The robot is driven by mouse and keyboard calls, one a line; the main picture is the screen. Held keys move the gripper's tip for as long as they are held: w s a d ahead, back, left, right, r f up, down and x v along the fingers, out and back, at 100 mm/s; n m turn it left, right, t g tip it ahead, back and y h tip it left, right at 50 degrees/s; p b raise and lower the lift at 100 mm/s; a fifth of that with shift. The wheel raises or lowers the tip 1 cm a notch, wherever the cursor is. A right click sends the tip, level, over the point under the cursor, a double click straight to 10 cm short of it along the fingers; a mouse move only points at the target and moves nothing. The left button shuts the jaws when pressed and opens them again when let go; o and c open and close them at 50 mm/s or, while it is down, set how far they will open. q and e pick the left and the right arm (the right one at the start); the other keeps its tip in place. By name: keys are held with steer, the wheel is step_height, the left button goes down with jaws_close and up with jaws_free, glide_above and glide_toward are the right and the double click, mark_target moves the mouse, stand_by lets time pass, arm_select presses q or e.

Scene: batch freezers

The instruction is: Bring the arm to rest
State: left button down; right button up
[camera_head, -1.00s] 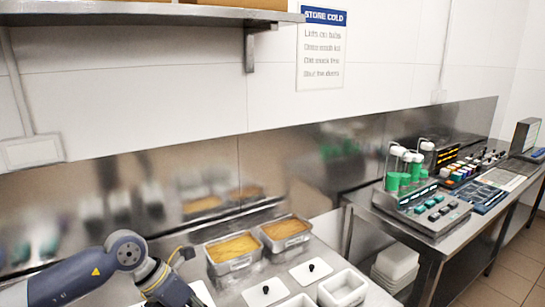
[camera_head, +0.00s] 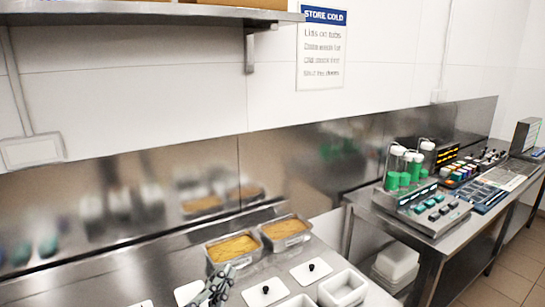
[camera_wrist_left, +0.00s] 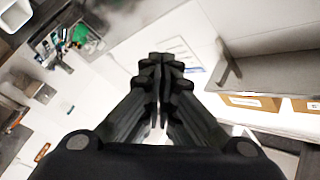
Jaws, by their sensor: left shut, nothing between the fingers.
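My left gripper (camera_head: 214,288) shows at the bottom of the head view, in front of the steel counter's tubs, with only its fingers in the picture. In the left wrist view its dark fingers (camera_wrist_left: 160,62) are closed together with nothing between them. The rest of the left arm is out of the head view. The right gripper does not show in any view.
Two steel pans (camera_head: 233,248) with yellow content stand on the counter. White lids (camera_head: 311,271) and white tubs (camera_head: 343,289) lie beside them. A second bench (camera_head: 408,211) with machines stands to the right. A steel shelf (camera_head: 150,12) hangs above.

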arm_select(q)
steer(key=s+a+f+n+g+y, duration=0.4)
steer(key=a+f+n, duration=0.15)
steer(key=f, duration=0.45)
steer(key=s+a+f+n+g, duration=0.2)
steer(key=s+f+g, duration=0.4)
steer(key=s+f, duration=0.45)
steer(key=s+a+f+n+g, duration=0.3)
steer(key=s+f+g, duration=0.3)
steer(key=s, duration=0.7)
step_height(320, 180, down, 32)
steer(key=s+f+b, duration=0.1)
steer(key=s+b, duration=0.1)
steer(key=b, duration=0.4)
steer(key=s+a+f+g+y+b, duration=0.1)
steer(key=s+f+b, duration=0.3)
steer(key=s+f, duration=1.2)
step_height(320, 180, down, 3)
steer(key=shift+s+a+f+m+g, duration=0.1)
steer(key=shift+s+a+m+g, duration=0.3)
steer(key=shift+a, duration=0.4)
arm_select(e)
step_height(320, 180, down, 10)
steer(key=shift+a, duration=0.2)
